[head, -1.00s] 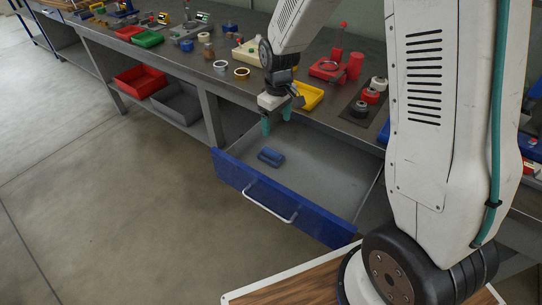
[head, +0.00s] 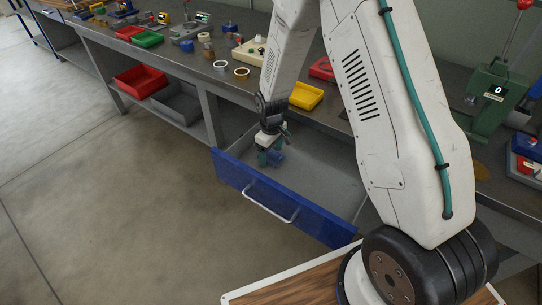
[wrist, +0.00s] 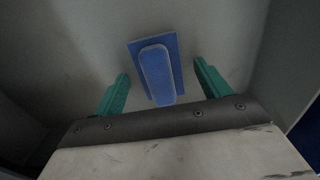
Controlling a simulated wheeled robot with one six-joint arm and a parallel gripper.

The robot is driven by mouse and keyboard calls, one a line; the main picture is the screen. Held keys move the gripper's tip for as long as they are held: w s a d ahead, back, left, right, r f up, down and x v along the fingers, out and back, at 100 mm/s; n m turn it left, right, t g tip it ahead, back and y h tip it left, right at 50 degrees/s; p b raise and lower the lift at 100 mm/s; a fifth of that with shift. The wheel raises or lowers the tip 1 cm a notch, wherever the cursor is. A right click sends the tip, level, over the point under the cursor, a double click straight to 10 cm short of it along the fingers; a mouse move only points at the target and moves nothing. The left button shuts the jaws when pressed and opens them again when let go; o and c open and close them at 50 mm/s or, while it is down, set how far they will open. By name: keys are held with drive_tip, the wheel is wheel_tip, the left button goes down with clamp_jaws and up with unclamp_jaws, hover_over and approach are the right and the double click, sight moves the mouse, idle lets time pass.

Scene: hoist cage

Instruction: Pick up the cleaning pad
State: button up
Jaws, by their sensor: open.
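The cleaning pad is a blue rectangular pad with a lighter blue raised handle. It lies on the floor of the open drawer (head: 318,172), and in the wrist view the pad (wrist: 158,70) shows almost whole. My gripper (head: 268,160) is inside the drawer, right above the pad, and hides part of it in the head view. In the wrist view its two teal fingers (wrist: 161,80) are open, one on each side of the handle, with a gap on both sides. Nothing is held.
The drawer's blue front (head: 285,205) with a pale bar handle stands close to my gripper. The workbench top (head: 225,60) above holds tape rolls, a yellow bin (head: 306,96) and several tools. The drawer floor around the pad is clear.

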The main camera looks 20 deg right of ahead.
sight(271, 151)
drive_tip(key=c, duration=1)
drive_tip(key=shift+r, duration=0.1)
drive_tip(key=shift+c, duration=0.2)
wheel_tip(271, 151, up, 10)
drive_tip(key=shift+f, duration=0.1)
drive_tip(key=shift+o, duration=0.4)
